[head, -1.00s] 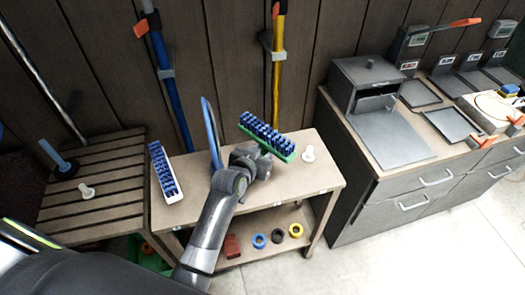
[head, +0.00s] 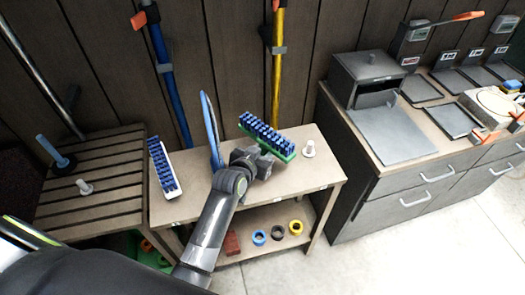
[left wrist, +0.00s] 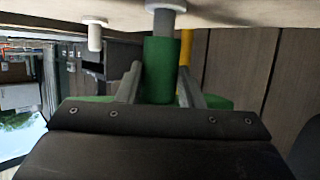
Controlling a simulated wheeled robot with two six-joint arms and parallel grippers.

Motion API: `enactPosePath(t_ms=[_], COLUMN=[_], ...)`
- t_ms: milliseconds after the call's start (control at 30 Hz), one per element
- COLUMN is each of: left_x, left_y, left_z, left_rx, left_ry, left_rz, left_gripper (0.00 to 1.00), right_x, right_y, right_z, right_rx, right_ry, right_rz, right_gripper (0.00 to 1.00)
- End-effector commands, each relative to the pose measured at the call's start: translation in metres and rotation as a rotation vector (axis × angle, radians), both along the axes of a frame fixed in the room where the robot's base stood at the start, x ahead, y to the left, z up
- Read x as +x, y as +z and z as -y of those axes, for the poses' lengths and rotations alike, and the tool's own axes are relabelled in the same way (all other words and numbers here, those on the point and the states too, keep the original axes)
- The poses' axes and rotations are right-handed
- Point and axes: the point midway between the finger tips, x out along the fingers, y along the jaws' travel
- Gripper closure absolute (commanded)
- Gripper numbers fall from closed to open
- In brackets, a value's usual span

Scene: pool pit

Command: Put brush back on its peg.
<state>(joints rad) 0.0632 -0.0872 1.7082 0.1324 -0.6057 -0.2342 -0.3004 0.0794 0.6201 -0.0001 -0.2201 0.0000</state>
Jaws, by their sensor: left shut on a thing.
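The green brush (head: 284,151) with blue bristles shows in the head view over the back of the small wooden table (head: 180,208), bristles up. My left gripper (head: 264,160) is shut on it. In the left wrist view, which looks upside down, its fingers hold a green cylindrical part (left wrist: 160,70) of the brush. A grey peg (left wrist: 168,20) with a white base lines up with that part; I cannot tell whether it enters it or stands behind it. A white peg (head: 309,149) stands free to the right of the brush. My right gripper is not in view.
A white brush (head: 163,170) with blue bristles lies at the table's left. A slatted table (head: 110,170) carries a white peg (head: 84,187) and a blue-handled item (head: 50,152). Blue and yellow poles (head: 278,75) hang behind. A grey cabinet (head: 385,205) stands right.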

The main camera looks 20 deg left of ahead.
Motion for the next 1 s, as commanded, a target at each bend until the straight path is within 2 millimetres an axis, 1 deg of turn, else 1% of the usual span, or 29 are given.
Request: enactPosePath(t_ms=[267,700,1000], left_x=[0.000,0.000,0.000], left_y=[0.000,-0.014,-0.015], left_z=[0.000,0.000,0.000], left_rx=[0.000,0.000,0.000], left_ry=[0.000,0.000,0.000], left_rz=[0.003,0.003,0.003], left_gripper=[0.97,0.97,0.97], right_x=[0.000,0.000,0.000], right_y=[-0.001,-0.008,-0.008], right_z=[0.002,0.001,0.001], right_rx=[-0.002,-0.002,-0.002], right_ry=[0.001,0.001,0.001], right_rz=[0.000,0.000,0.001], right_gripper=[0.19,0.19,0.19])
